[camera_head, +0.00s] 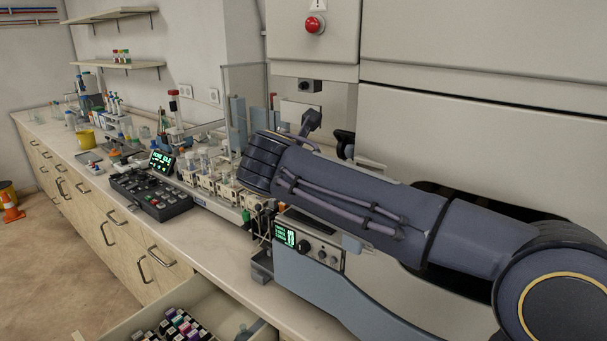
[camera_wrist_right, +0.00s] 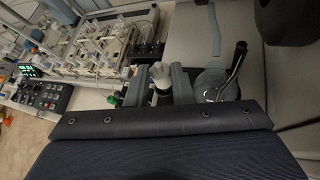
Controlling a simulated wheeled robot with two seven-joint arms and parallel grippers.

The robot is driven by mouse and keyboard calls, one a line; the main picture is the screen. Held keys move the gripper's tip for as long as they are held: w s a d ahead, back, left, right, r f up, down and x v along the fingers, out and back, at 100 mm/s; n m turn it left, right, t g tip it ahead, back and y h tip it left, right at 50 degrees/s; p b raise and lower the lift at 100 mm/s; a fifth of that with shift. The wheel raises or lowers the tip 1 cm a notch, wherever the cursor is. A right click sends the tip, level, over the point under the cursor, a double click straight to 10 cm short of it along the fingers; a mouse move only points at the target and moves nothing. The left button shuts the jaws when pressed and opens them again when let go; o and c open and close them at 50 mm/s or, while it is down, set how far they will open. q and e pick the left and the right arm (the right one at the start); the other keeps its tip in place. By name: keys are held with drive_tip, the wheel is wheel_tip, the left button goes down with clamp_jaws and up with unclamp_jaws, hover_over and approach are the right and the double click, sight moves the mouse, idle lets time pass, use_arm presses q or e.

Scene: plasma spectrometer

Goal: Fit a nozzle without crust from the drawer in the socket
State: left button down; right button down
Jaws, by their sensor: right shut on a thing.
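My right gripper (camera_wrist_right: 159,88) is shut on a small white nozzle (camera_wrist_right: 160,74), which stands up between the two grey fingers in the right wrist view. Whether the nozzle carries crust is too small to tell. In the head view my right arm reaches in from the right and hides the gripper and nozzle. The open drawer (camera_head: 207,302) is at the bottom, holding several dark-capped items (camera_head: 178,328). My left gripper is out of view.
A black control panel (camera_head: 150,193) with a small screen sits on the bench left of my arm. A glassware rack (camera_head: 212,182) stands close to my wrist. A front panel with a green display (camera_head: 286,236) is below my arm. Tall cabinet walls stand behind.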

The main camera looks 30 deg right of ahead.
drive_tip(key=c, duration=1.2)
unclamp_jaws()
drive_tip(key=v, duration=0.7)
drive_tip(key=shift+s+a+r, duration=0.2)
drive_tip(key=shift+s+a, duration=0.05)
drive_tip(key=shift+s, duration=0.05)
